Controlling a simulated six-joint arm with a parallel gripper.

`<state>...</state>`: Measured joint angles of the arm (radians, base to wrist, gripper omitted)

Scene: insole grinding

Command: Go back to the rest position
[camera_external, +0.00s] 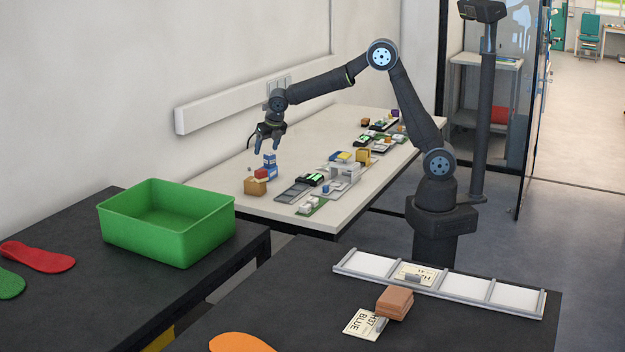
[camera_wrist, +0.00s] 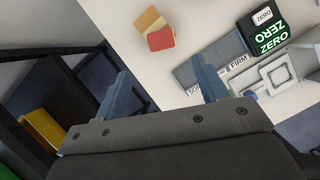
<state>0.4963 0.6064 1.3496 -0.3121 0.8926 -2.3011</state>
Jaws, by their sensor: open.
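My gripper (camera_external: 267,143) hangs open and empty above the far left part of the white table, its fingers pointing down. In the wrist view my gripper (camera_wrist: 166,95) shows its two fingers wide apart with nothing between them. The wrist view shows the red block (camera_wrist: 161,39) on the table. My arm reaches out from its base at the right.
The white table (camera_external: 225,205) carries a device with green displays (camera_external: 313,180). A green bin (camera_external: 165,245) stands on a dark table with red (camera_external: 38,257) and green insoles. An orange insole (camera_external: 240,342), brown block (camera_external: 395,302), label card (camera_external: 360,325) and slotted tray (camera_external: 518,299) are in front.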

